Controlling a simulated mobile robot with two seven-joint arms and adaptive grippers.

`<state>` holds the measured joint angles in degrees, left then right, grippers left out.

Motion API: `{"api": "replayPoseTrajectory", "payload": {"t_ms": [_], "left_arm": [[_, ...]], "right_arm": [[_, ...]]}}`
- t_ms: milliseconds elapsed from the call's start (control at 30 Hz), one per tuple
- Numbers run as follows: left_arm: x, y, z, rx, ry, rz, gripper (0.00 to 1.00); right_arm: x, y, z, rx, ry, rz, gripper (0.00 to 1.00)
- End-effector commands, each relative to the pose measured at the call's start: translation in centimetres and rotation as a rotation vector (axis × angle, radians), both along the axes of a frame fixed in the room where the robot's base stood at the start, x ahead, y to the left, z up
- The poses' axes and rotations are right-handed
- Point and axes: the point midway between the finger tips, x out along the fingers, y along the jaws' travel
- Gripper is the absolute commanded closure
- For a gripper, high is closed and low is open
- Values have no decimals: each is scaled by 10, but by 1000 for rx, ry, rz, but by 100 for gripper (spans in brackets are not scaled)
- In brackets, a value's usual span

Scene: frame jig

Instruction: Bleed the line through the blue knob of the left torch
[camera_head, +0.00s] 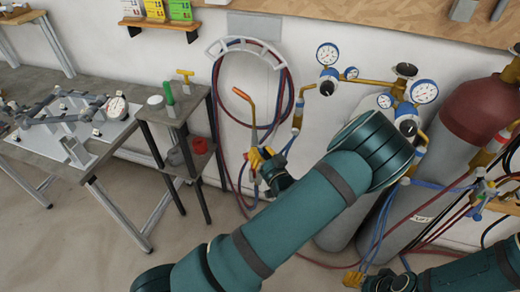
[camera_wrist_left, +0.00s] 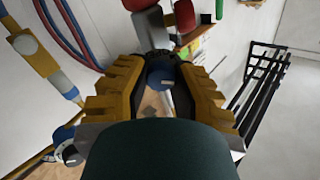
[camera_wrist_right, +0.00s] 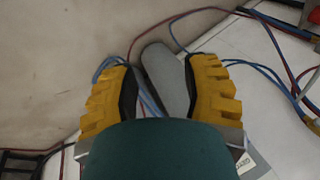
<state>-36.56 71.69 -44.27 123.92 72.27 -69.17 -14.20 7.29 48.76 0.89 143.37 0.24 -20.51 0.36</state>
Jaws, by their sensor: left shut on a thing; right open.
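The left torch, with a copper tip (camera_head: 243,97), is upright in front of the wall hoses in the head view. My left gripper (camera_head: 262,158) is at its lower body and shut on it. In the left wrist view a blue round knob (camera_wrist_left: 160,78) sits between the fingers of my left gripper (camera_wrist_left: 155,72). The fingers hide part of it, and I cannot tell how far it is turned. My right gripper (camera_head: 354,279) is low at the bottom of the head view. In the right wrist view it (camera_wrist_right: 160,85) is open and empty, with hoses beyond it.
Gas cylinders (camera_head: 393,197) with gauges (camera_head: 328,54) stand on the right, with loose hoses around them. A small side table (camera_head: 182,108) and a bench with a frame jig (camera_head: 75,115) are on the left. My left arm covers the middle.

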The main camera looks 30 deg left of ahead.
Motion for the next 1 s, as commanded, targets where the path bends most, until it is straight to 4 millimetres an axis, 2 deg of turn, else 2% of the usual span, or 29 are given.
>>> {"api": "replayPoseTrajectory", "payload": {"t_ms": [400, 1000], "left_arm": [[1, 0, 1, 214, 335, 10, 100], [2, -1, -1, 498, 791, 24, 100]], "right_arm": [[7, -1, 20, -4, -15, -11, 53], [12, -2, 36, -6, -27, -21, 53]]}}
